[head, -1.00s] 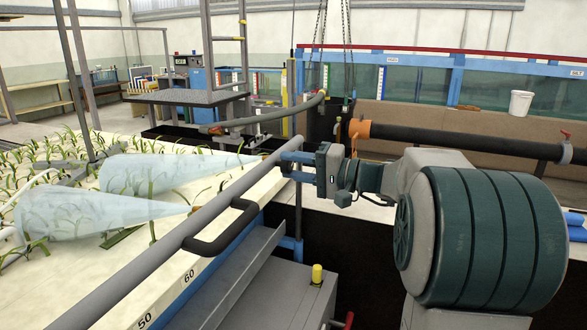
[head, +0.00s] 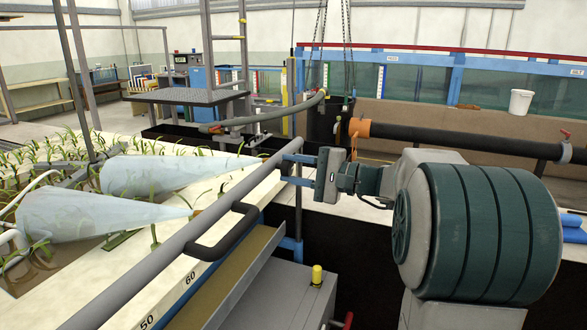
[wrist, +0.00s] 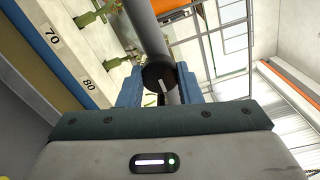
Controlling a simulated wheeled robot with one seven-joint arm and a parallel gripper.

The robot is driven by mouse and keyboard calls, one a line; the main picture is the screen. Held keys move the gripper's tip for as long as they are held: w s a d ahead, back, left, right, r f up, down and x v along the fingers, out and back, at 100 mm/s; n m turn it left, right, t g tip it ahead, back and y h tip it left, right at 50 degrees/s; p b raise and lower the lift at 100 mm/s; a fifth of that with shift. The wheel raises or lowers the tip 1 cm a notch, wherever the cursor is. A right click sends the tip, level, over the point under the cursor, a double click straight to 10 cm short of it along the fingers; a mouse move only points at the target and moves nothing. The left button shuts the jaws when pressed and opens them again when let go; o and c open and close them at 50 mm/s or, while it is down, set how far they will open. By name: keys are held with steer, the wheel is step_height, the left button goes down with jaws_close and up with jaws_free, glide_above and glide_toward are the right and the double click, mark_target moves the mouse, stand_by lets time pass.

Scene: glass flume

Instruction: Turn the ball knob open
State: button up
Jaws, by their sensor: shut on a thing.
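The ball knob (wrist: 159,73) shows in the wrist view as a dark round knob with a white mark on its face. It sits between the two blue fingers of my gripper (wrist: 159,84), which are shut on it. In the head view my gripper (head: 287,168) is beside the far end of the grey rail. A grey pipe or rail runs behind the knob in the wrist view.
The grey rail (head: 165,253) with a dark handle (head: 226,231) runs along the flume's edge. Two pale cones (head: 90,214) lie among green plants at left. A grey cabinet (head: 283,297) with a yellow knob stands below. A black pipe (head: 460,141) is at right.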

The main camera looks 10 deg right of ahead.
steer(key=o, duration=1)
steer(key=shift+c, duration=0.2)
steer(key=b+v, duration=0.1)
steer(key=v, duration=1.2)
steer(key=shift+s+d, duration=0.2)
steer(key=shift+d, duration=0.15)
